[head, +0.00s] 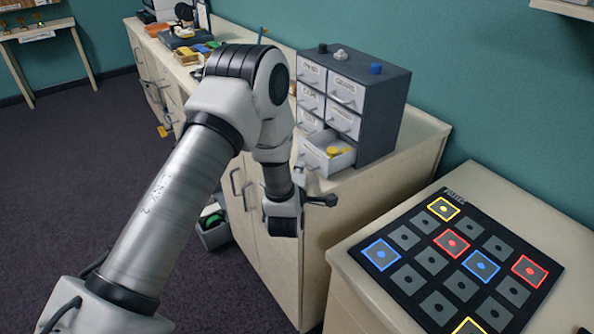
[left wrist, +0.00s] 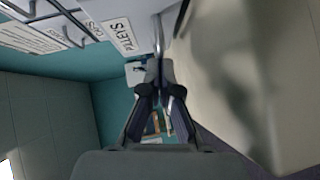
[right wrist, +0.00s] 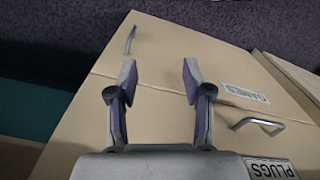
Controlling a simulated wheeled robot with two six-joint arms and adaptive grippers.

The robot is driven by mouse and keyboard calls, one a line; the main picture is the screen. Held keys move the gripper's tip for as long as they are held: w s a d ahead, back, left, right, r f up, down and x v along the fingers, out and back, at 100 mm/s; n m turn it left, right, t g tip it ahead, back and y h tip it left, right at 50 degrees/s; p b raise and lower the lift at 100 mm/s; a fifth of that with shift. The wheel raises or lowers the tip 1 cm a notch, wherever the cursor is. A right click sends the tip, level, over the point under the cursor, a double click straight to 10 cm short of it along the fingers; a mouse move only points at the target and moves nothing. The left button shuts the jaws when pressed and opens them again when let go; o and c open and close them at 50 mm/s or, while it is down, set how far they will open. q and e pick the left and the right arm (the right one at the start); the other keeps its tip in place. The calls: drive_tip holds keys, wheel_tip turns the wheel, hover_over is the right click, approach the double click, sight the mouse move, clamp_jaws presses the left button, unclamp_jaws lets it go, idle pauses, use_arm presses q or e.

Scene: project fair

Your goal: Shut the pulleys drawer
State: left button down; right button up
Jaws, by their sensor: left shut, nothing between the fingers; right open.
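The drawer cabinet (head: 385,115) is dark grey with white drawers and stands on the counter. Its lower right drawer, the pulleys drawer (head: 345,162), sticks out open with yellow parts (head: 333,151) inside. Its front bears the label PULLEYS (left wrist: 118,36) in the left wrist view, beside a metal handle (left wrist: 158,36). My left gripper (head: 330,200) is shut and empty, just in front of and below the drawer front; its tips (left wrist: 160,65) are near the handle, and contact cannot be told. My right gripper (right wrist: 160,72) is open and empty, facing light cupboard doors.
The other cabinet drawers (head: 344,92) look shut. A blue knob-like part (head: 375,68) and a pale one sit on the cabinet top. A dark board with coloured squares (head: 490,215) lies on the near table (head: 370,285). An open bin (head: 213,232) sits low at the counter's front.

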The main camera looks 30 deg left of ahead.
sight(330, 150)
use_arm(q)
drive_tip(key=w+d+b, duration=0.1)
drive_tip(key=w, duration=0.2)
drive_tip(key=w+d+b, duration=0.1)
drive_tip(key=w, duration=0.2)
drive_tip(key=w+d+b, duration=0.1)
drive_tip(key=w+b, duration=0.1)
drive_tip(key=w, duration=0.1)
drive_tip(key=shift+d+f, duration=0.2)
drive_tip(key=shift+d, duration=0.2)
drive_tip(key=shift+w+d+r, duration=0.1)
drive_tip(key=shift+w+r, duration=0.1)
drive_tip(key=shift+w, duration=0.05)
drive_tip(key=shift+s+r, duration=0.1)
drive_tip(key=shift+r, duration=0.1)
